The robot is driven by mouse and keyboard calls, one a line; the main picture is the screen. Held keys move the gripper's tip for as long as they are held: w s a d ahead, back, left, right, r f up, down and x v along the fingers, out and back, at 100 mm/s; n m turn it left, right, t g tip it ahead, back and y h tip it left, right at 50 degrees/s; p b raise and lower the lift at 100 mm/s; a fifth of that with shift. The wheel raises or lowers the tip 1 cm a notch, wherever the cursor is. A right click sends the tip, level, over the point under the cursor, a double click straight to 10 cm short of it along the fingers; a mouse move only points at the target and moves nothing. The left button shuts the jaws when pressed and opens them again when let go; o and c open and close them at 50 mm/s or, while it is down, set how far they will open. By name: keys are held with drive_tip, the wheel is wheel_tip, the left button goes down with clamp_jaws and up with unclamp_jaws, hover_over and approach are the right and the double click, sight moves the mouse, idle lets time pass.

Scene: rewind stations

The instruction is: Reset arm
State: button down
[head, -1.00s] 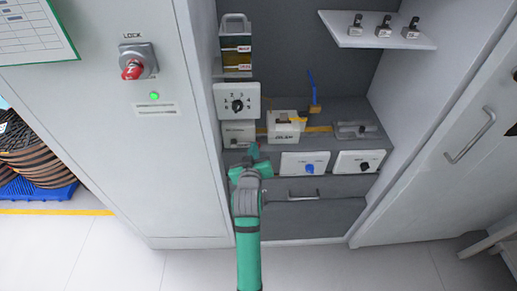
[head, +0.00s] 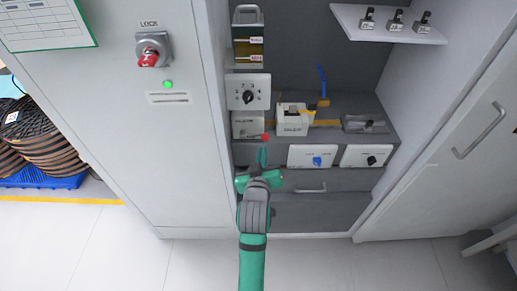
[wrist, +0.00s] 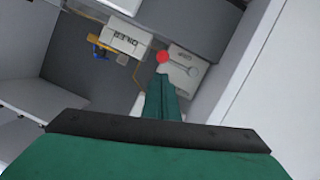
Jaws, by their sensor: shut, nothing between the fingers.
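A small red ball-shaped knob (head: 266,137) shows at the right edge of a low white box (head: 247,124) in the open cabinet. In the wrist view the red knob (wrist: 162,57) lies just beyond my fingertips, beside the white box (wrist: 183,72), which has a thin grey rod with a ring on its face. I cannot tell whether the knob is fixed to that rod. My gripper (head: 262,158), green, is shut and empty, in front of and just below the knob. In the wrist view its fingers (wrist: 160,82) are together; touching cannot be confirmed.
A dial panel (head: 248,92) stands above the box. A white labelled block (head: 293,119) is to its right. Two knob panels, one with a blue knob (head: 317,161), sit lower right. A shelf (head: 390,24) holds padlock-like items. A red LOCK switch (head: 149,58) is on the left door.

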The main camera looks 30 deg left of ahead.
drive_tip(key=shift+v, duration=0.8)
drive_tip(key=shift+a, duration=0.3)
drive_tip(key=s+d+f+m+t+h, duration=0.1)
drive_tip(key=s+d+f+m+h, duration=0.15)
drive_tip(key=s+d+f, duration=0.55)
drive_tip(key=s+d+f+m+h, duration=0.1)
drive_tip(key=s+d+f+m, duration=0.3)
drive_tip(key=d, duration=0.5)
drive_tip(key=s+d+r+m+h, duration=0.1)
drive_tip(key=s+d+h, duration=0.1)
drive_tip(key=s+d, duration=0.4)
drive_tip(key=s+d+r+m+t+h, duration=0.1)
drive_tip(key=s+d, duration=0.5)
drive_tip(key=s, duration=0.8)
drive_tip(key=shift+s+d+r+m+h, duration=0.25)
drive_tip(key=shift+r+m+h, duration=0.1)
drive_tip(key=shift+r+m, duration=0.1)
